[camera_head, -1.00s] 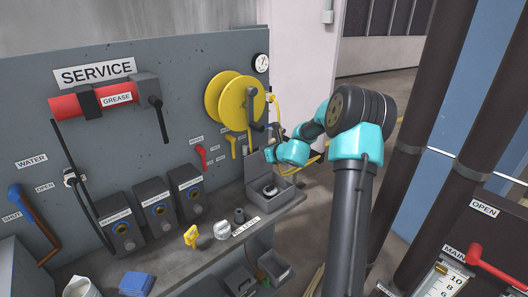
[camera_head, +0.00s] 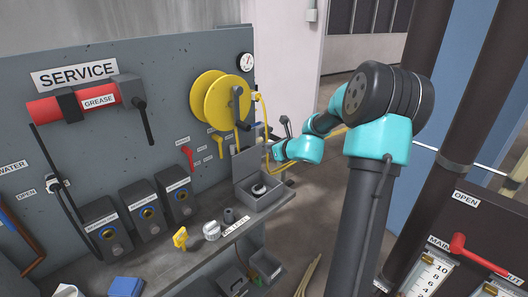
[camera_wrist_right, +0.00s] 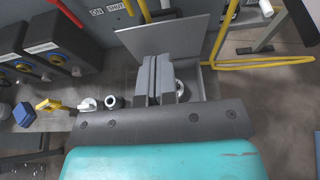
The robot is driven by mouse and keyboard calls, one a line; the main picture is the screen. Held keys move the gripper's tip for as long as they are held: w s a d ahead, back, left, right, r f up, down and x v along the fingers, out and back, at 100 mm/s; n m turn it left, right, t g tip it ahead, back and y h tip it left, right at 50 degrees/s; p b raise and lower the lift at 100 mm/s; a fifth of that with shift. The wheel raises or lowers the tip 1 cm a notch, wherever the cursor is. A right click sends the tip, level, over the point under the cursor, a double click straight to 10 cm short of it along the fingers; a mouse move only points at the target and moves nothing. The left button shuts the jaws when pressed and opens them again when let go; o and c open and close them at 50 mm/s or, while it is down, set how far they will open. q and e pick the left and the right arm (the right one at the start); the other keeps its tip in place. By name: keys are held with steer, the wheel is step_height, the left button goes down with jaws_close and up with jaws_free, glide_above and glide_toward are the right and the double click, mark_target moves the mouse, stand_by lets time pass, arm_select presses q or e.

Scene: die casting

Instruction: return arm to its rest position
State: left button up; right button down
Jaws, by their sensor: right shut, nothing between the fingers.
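My right arm reaches from the lower right of the head view toward the service bench, its teal and black links bent at the elbow. My right gripper (camera_wrist_right: 158,80) shows best in the right wrist view, with its grey fingers together and nothing between them. It is in front of the open grey box (camera_head: 268,202), partly covering it in the wrist view; whether they touch cannot be told. In the head view the fingers are small and hard to make out beside the box's raised lid. My left gripper is not in view.
A yellow hose reel (camera_head: 222,100) hangs on the grey service panel (camera_head: 160,70) behind the bench. A yellow tag (camera_head: 180,237), a white cap (camera_head: 212,231) and a small dark cylinder (camera_head: 229,215) stand on the bench. A red lever (camera_head: 470,252) is at the right.

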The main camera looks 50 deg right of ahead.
steer(key=shift+s+r, duration=0.55)
steer(key=shift+s, duration=0.05)
steer(key=s+a+f+n+g+y, duration=0.2)
steer(key=a+f+n+g, duration=0.3)
steer(key=a+f+n, duration=0.55)
steer(key=s+a+f+n+g+y, duration=0.25)
steer(key=a+f+n+g, duration=0.25)
steer(key=a+f, duration=1)
steer(key=s+a+f+n+g, duration=0.1)
steer(key=s+a+f+n, duration=0.2)
steer(key=a+f+n, duration=0.4)
steer(key=s+a+f+n+g, duration=0.2)
steer(key=a+f+n, duration=0.5)
steer(key=n, duration=0.6)
steer(key=shift+s+a+y, duration=0.35)
steer(key=shift+s+a, duration=0.5)
steer(key=shift+a, duration=0.3)
